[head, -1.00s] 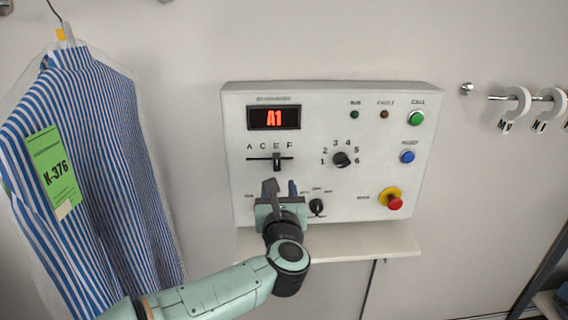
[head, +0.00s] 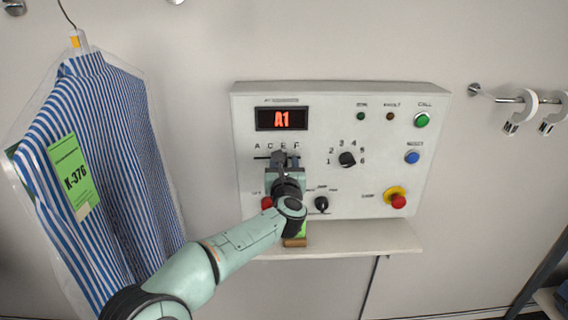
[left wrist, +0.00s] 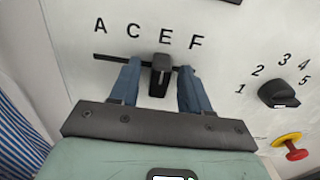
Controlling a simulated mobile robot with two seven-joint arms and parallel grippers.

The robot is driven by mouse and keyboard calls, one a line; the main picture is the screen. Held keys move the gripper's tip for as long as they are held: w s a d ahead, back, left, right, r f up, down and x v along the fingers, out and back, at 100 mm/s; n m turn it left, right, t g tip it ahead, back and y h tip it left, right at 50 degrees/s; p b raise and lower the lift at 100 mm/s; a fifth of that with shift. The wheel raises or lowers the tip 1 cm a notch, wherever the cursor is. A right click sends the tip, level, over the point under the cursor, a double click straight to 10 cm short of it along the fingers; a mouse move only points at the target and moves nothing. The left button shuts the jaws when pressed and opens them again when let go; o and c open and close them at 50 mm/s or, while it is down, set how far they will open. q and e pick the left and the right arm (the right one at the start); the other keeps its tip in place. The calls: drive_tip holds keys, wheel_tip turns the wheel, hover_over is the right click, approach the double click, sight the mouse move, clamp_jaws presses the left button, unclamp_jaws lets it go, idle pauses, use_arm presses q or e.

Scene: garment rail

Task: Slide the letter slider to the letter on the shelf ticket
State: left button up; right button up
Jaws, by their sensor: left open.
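The control panel (head: 330,180) on the wall carries a horizontal letter slot marked A, C, E, F. The black letter slider (left wrist: 160,76) sits under E in the left wrist view. My left gripper (head: 280,158) is open in front of it. Its two blue fingers (left wrist: 160,85) stand either side of the slider, with a gap visible on each side. In the head view the gripper hides most of the slider. A green card in a brown block (head: 296,241), perhaps the shelf ticket, stands on the shelf (head: 370,238), mostly behind my arm; its letter is hidden.
A bagged striped shirt (head: 110,170) with green ticket K-376 (head: 74,176) hangs left.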

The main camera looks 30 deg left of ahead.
sight(298, 156)
use_arm(q)
clamp_jaws()
drive_tip(key=shift+w+d, duration=0.5)
drive_tip(key=shift+d, duration=0.4)
drive_tip(key=shift+w+d, duration=0.5)
drive_tip(key=shift+d, duration=0.35)
unclamp_jaws()
drive_tip(key=shift+w+d, duration=0.1)
